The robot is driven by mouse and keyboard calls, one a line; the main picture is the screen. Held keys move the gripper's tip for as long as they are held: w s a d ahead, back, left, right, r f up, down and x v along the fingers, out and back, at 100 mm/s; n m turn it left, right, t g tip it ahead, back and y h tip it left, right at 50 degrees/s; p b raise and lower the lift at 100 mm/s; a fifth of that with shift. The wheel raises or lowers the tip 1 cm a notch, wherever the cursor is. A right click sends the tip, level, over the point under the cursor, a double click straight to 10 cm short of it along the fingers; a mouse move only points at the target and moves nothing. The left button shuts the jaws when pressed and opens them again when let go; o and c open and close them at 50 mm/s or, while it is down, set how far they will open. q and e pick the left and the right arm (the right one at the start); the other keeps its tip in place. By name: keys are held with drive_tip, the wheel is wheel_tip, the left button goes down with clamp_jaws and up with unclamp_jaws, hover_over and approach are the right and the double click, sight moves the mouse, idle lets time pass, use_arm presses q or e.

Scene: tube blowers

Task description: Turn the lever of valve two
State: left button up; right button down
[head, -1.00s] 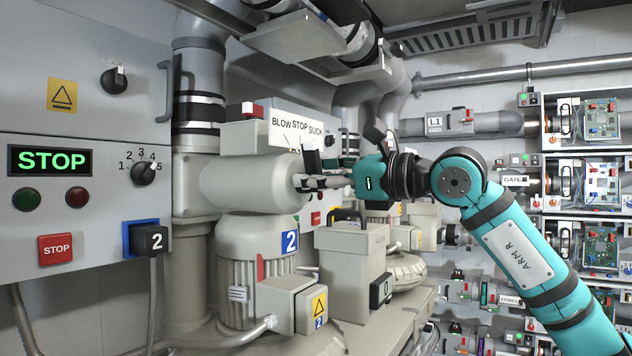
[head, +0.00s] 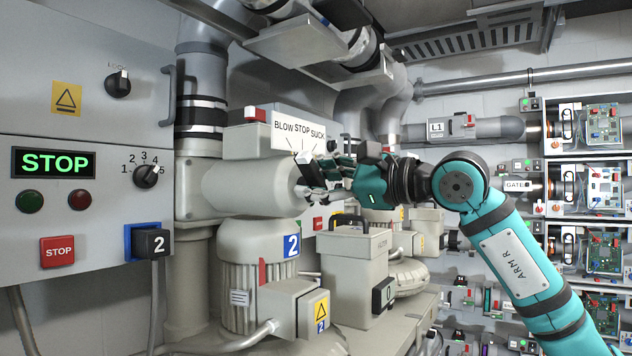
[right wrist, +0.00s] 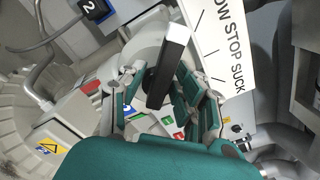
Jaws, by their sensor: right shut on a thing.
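Valve two is the beige cylinder body (head: 245,188) above a motor with a blue "2" plate (head: 291,245). A sign (head: 298,132) reading BLOW STOP SUCK stands above its lever. The lever is a black bar with a white tip (right wrist: 176,38) in the right wrist view. My right gripper (right wrist: 165,92) has its fingers on both sides of the lever and is shut on it. In the head view the right gripper (head: 318,180) is at the valve's right end, and its fingers partly hide the lever. My left gripper is not in view.
A control panel (head: 85,120) with a green STOP display (head: 53,163) fills the left. A grey box (head: 352,262) stands below the right gripper. Pipes run overhead, and racks with circuit boards (head: 598,185) line the right side.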

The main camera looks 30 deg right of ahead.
drive_tip(key=c, duration=1.3)
unclamp_jaws()
drive_tip(key=v, duration=1.2)
